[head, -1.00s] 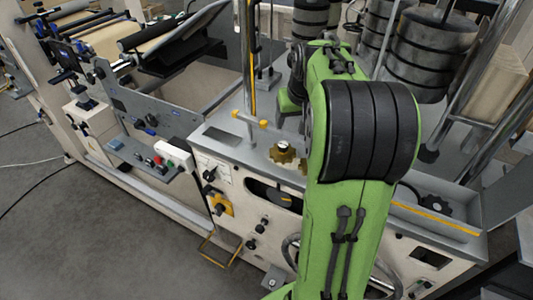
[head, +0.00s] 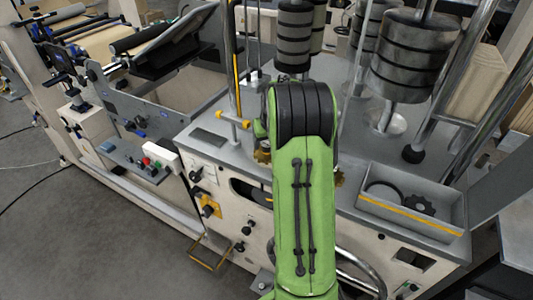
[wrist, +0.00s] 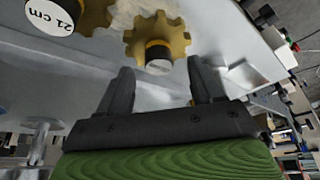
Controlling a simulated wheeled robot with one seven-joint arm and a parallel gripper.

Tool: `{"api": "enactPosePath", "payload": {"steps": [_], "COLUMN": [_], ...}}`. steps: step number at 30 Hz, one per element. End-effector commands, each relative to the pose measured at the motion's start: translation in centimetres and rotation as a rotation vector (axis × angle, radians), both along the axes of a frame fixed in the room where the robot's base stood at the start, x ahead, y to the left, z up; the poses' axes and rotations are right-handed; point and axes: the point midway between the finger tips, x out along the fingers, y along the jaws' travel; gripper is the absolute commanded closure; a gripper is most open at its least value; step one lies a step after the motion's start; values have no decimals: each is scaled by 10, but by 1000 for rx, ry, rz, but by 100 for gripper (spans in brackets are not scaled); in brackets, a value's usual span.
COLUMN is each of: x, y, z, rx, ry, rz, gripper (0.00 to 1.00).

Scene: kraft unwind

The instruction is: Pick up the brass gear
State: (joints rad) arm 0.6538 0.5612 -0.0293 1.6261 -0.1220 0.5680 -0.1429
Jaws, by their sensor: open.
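A brass gear (wrist: 158,42) with a yellow-banded hub and pale end lies just beyond my fingertips in the wrist view. A second brass-coloured gear (wrist: 92,14), with a hub labelled "21 cm", is at the upper left, cut by the frame edge. My gripper (wrist: 162,78) is open and empty, its two dark fingers apart below the nearer gear. In the head view my green arm hides my gripper and most of the gears. Brass teeth show left of the arm (head: 262,156) and right of it (head: 340,178); I cannot tell which gear is which.
A grey tray (head: 408,222) with a yellow stripe holds a dark gear (head: 418,204) and a dark ring (head: 384,192) at the machine top's right. Upright metal posts and stacked dark rollers (head: 412,55) stand behind. A yellow-marked post (head: 234,75) rises left of my arm.

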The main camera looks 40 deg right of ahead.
Motion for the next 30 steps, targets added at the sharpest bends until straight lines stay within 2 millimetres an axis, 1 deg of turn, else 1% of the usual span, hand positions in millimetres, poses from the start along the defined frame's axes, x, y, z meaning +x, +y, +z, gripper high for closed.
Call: {"api": "enactPosePath", "payload": {"steps": [1, 3, 6, 11, 14, 24, 30], "x": [3, 7, 9, 9, 9, 9, 9], "y": [-3, -4, -6, -5, -5, -5, -6], "z": [-12, -21, -25, -25, -25, -24, -24], "rx": [2, 0, -1, -1, -1, -1, -2], "ry": [3, 2, -1, -1, -1, -1, -2], "rz": [-1, -1, -1, -1, -1, -1, 0], "gripper": [34, 34, 34, 34, 48, 100, 100]}}
